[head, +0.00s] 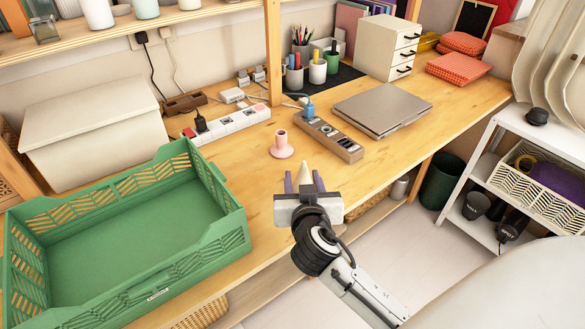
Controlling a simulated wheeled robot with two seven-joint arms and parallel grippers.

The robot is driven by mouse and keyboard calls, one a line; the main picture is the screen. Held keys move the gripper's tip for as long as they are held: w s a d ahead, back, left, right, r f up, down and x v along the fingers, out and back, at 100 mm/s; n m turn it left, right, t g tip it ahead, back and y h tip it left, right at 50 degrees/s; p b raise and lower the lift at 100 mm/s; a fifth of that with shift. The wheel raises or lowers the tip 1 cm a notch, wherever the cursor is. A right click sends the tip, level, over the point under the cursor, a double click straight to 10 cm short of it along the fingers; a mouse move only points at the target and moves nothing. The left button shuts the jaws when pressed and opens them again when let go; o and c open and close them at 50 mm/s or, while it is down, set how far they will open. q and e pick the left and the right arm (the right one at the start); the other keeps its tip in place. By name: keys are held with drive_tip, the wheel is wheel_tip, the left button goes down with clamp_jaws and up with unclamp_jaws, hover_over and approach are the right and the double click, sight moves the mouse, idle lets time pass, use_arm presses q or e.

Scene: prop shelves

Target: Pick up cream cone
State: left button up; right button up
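A pale cream cone (304,179) shows point up between the purple fingers of my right gripper (304,181), near the front edge of the wooden table (255,193). The fingers are spread wide, one on each side of the cone, with a gap seeming to show on both sides. The gripper body hides the cone's base, so I cannot tell whether it stands on the table. My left gripper is not in view.
A pink flared holder (281,147) stands just behind the cone. A green crate (130,294) fills the left front. Power strips (231,125) and (332,139), a closed laptop (383,107) and pen cups (317,72) lie farther back. A white shelf cart (525,150) stands at the right.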

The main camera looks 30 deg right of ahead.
sight(302, 169)
drive_tip(key=x, duration=0.4)
drive_tip(key=shift+w+d, duration=0.2)
drive_tip(key=shift+d, duration=0.15)
drive_tip(key=x, duration=0.2)
drive_tip(key=p+x, duration=0.1)
drive_tip(key=x, duration=0.1)
drive_tip(key=shift+d+f, duration=0.15)
drive_tip(key=shift+d, duration=0.2)
drive_tip(key=shift+w+d+f, duration=0.1)
drive_tip(key=shift+w, duration=0.15)
drive_tip(key=c, duration=0.8)
clamp_jaws()
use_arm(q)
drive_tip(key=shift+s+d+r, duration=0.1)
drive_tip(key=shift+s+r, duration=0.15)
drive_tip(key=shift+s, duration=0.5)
